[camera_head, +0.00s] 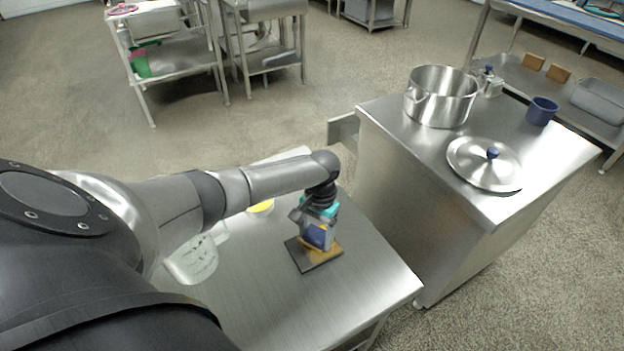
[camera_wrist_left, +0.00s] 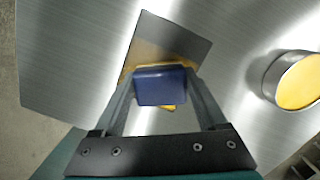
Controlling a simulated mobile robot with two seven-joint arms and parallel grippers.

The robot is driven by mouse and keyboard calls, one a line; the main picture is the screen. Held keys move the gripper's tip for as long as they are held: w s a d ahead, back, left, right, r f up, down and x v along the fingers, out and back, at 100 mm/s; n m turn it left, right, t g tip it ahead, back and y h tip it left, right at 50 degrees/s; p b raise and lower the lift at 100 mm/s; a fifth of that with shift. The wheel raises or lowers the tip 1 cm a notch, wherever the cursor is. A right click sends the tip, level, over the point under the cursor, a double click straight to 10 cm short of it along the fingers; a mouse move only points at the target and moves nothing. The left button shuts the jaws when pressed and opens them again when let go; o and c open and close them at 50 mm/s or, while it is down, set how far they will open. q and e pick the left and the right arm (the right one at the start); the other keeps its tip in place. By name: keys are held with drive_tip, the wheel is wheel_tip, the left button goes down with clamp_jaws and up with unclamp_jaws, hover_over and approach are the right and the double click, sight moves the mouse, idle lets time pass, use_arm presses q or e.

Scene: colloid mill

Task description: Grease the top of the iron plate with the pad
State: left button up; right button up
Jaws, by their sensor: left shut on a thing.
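My left gripper (camera_head: 317,222) points down over the steel table and is shut on the pad (camera_head: 316,238). The pad is a blue block, held between the two fingers in the left wrist view (camera_wrist_left: 162,86), with yellow showing around its lower edge. The iron plate (camera_head: 305,262) is a dark, flat square on the table under the pad. Its far part shows bare grey-brown in the left wrist view (camera_wrist_left: 180,37). Yellow grease shows on the plate beside the pad. The pad is at or very close to the plate's surface; contact is hard to tell. My right gripper is out of view.
A round tin of yellow grease (camera_wrist_left: 297,82) stands on the table beside the plate. A pale perforated item (camera_head: 193,262) lies on the table at the left. A steel cabinet at the right carries a pot (camera_head: 440,97), a lid (camera_head: 484,168) and a blue cup (camera_head: 542,111).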

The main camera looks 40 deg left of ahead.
sight(317, 268)
use_arm(q)
drive_tip(key=shift+s+d+r+p, duration=0.15)
drive_tip(key=shift+s+d+p, duration=0.15)
drive_tip(key=shift+d+p, duration=0.4)
drive_tip(key=shift+s+d, duration=0.15)
drive_tip(key=shift+d, duration=0.15)
drive_tip(key=shift+s+d+p, duration=0.3)
drive_tip(key=shift+d+p, duration=0.5)
drive_tip(key=shift+p, duration=0.05)
drive_tip(key=shift+s+d+f+p, duration=0.2)
drive_tip(key=shift+s+d+p, duration=0.25)
drive_tip(key=shift+d, duration=0.3)
drive_tip(key=shift+s+a+r+p, duration=0.1)
drive_tip(key=shift+s+a+p, duration=0.2)
drive_tip(key=shift+s+p, duration=0.55)
drive_tip(key=shift+w+a, duration=0.25)
drive_tip(key=shift+w+a+b, duration=0.25)
drive_tip(key=shift+w+a, duration=0.1)
drive_tip(key=shift+a, duration=0.4)
drive_tip(key=shift+w+a+b, duration=0.25)
drive_tip(key=shift+w+a, duration=0.1)
drive_tip(key=shift+a, duration=0.35)
drive_tip(key=shift+w+a+b, duration=0.25)
drive_tip(key=shift+a+b, duration=0.1)
drive_tip(key=shift+a, duration=0.25)
drive_tip(key=shift+w+a+b, duration=0.25)
drive_tip(key=shift+a+b, duration=0.1)
drive_tip(key=shift+a, duration=0.2)
drive_tip(key=shift+w+a, duration=0.15)
drive_tip(key=shift+a, duration=0.3)
